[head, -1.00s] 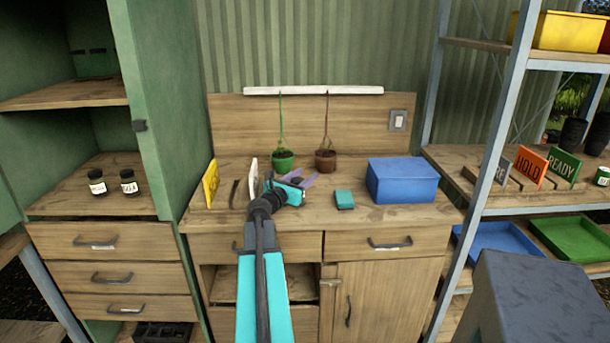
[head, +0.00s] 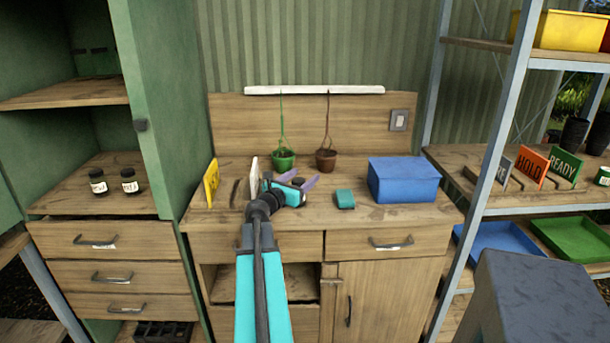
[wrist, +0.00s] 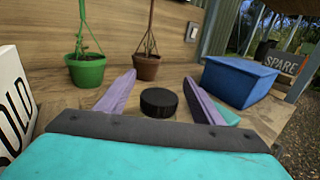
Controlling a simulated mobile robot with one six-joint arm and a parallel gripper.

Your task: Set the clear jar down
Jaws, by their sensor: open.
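The jar (head: 298,183) stands on the wooden bench between the spread purple fingers of my gripper (head: 301,178). In the wrist view its round black lid (wrist: 158,102) shows between the two fingers, with a gap on each side. The rest of the jar is hidden, so I cannot tell that it is clear. My gripper is open and still around the jar, low over the bench top.
A green pot (head: 283,160) and a brown pot (head: 326,160) with plants stand behind. A teal block (head: 345,199) and a blue box (head: 403,182) are to the right. A white sign (head: 254,176) and a yellow sign (head: 212,183) stand left. Bench is free at front right.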

